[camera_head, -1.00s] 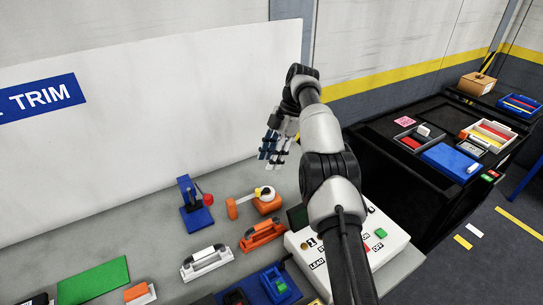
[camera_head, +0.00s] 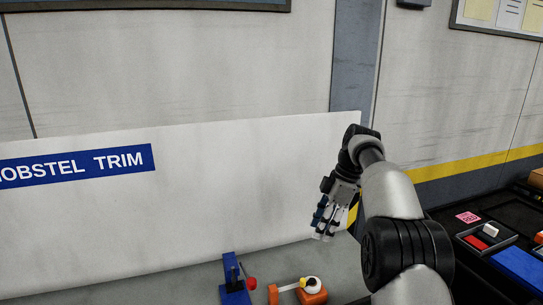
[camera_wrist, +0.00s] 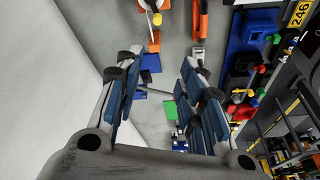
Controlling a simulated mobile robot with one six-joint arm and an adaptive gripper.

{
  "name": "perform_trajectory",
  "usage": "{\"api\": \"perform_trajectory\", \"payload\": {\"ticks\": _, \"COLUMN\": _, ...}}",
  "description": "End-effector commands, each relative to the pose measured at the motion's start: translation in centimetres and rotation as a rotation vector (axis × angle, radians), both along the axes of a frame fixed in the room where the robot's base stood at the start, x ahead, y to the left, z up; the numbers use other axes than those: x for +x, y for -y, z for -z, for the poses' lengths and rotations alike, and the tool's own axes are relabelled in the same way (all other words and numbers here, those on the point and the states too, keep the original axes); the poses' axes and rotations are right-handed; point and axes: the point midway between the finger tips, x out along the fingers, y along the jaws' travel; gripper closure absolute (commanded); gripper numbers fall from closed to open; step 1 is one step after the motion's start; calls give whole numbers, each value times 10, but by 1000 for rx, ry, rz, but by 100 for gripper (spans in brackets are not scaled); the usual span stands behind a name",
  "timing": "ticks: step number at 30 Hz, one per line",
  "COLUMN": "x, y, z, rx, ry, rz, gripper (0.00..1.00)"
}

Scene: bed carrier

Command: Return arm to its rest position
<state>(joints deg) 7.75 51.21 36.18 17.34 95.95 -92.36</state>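My gripper (camera_head: 327,219) hangs at the end of my bent arm, in front of the right part of the white panel in the head view. Its fingers point down and hold nothing. In the wrist view my gripper (camera_wrist: 160,95) has its two blue-padded fingers spread well apart, with bench surface showing between them. My arm stands up from the lower right of the head view and hides part of the bench and the panel's right end.
The white panel (camera_head: 200,215) stands behind the grey bench. A black cart (camera_head: 440,218) with trays is at the right.

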Motion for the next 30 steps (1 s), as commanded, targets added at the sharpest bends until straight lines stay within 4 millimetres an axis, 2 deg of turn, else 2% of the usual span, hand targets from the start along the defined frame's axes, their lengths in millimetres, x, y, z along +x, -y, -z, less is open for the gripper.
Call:
{"api": "perform_trajectory", "payload": {"ticks": 1, "x": -11, "y": -3, "z": -20, "rx": -16, "ry": 1, "rz": 64, "gripper": 64}}
{"api": "perform_trajectory", "payload": {"ticks": 6, "x": -51, "y": -8, "z": -65, "rx": -60, "ry": -3, "rz": 294, "gripper": 64}}
{"api": "perform_trajectory", "payload": {"ticks": 11, "x": -101, "y": -12, "z": -94, "rx": -86, "ry": 5, "rz": 508, "gripper": 64}}
{"api": "perform_trajectory", "payload": {"ticks": 15, "x": -152, "y": -15, "z": -108, "rx": -97, "ry": 18, "rz": 691, "gripper": 64}}
{"api": "perform_trajectory", "payload": {"ticks": 19, "x": -202, "y": -16, "z": -111, "rx": -95, "ry": 35, "rz": 858, "gripper": 64}}
{"api": "perform_trajectory", "payload": {"ticks": 23, "x": -254, "y": -16, "z": -103, "rx": -82, "ry": 54, "rz": 1019, "gripper": 64}}
{"api": "perform_trajectory", "payload": {"ticks": 26, "x": -293, "y": -15, "z": -90, "rx": -64, "ry": 71, "rz": 1141, "gripper": 64}}
{"api": "perform_trajectory", "payload": {"ticks": 30, "x": -344, "y": -13, "z": -63, "rx": -26, "ry": 94, "rz": 1300, "gripper": 64}}
